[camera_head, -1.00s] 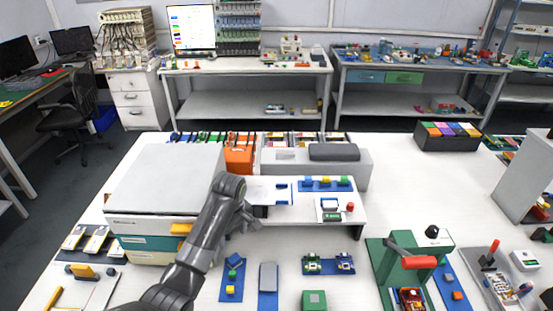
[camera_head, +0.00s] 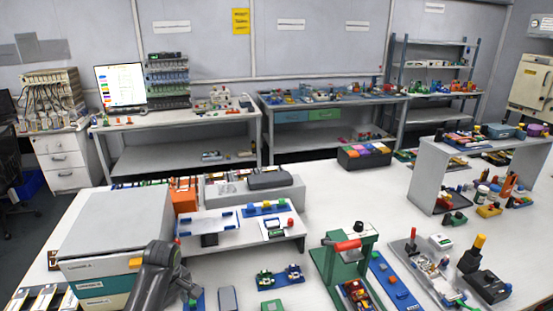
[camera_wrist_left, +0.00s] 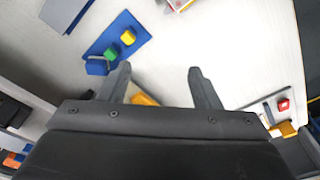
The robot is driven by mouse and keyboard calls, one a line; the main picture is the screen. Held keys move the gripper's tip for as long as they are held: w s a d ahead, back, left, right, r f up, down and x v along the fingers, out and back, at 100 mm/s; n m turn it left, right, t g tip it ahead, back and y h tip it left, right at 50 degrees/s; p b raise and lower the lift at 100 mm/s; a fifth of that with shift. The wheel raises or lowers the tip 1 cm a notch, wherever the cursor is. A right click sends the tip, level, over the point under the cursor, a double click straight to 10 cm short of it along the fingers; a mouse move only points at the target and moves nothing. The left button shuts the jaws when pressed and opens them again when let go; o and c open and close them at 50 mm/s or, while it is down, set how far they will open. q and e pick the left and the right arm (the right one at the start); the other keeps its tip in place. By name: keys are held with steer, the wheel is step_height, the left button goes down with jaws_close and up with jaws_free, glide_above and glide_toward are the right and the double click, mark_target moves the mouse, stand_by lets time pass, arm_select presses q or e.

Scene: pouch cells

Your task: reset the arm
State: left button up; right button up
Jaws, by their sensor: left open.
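My left arm (camera_head: 152,278) comes in at the bottom left of the head view, in front of the drawer cabinet. In the left wrist view its gripper (camera_wrist_left: 160,86) has two dark fingers standing well apart, with nothing held between the tips. A blue strip with blue, green and yellow blocks (camera_wrist_left: 112,45) lies left of the fingers. A yellow piece (camera_wrist_left: 144,99) shows beside the left finger, partly hidden by the gripper body. My right gripper is not in view.
A grey drawer cabinet (camera_head: 112,222) stands at left. A white raised platform (camera_head: 232,241) is right of it. A green press with a red handle (camera_head: 336,256) stands at front right, with a grey shelf (camera_head: 428,176) behind it.

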arm_select(q)
steer(key=s+a+f+m+t, duration=0.1)
steer(key=s+f+m, duration=0.2)
steer(key=s, duration=0.5)
steer(key=s+a+f+m+t, duration=0.1)
steer(key=s+f+m, duration=0.2)
steer(key=s, duration=0.6)
steer(key=s+a+r+m+t, duration=0.1)
steer(key=s+r+m, duration=0.2)
steer(key=s, duration=0.5)
steer(key=s+a+r+m, duration=0.1)
steer(key=s+r+m, duration=0.2)
steer(key=s, duration=0.6)
step_height(320, 180, down, 27)
steer(key=w+a+g+b, duration=0.1)
steer(key=b, duration=0.3)
steer(key=s+f+b, duration=0.1)
steer(key=s+f, duration=0.6)
steer(key=f, duration=0.3)
steer(key=s+d+f+g+b, duration=0.1)
steer(key=s+f+b, duration=0.1)
steer(key=s+f, duration=0.6)
step_height(320, 180, down, 3)
steer(key=shift+s+r+n, duration=0.1)
steer(key=shift+s+n, duration=0.15)
steer(key=shift+n, duration=0.05)
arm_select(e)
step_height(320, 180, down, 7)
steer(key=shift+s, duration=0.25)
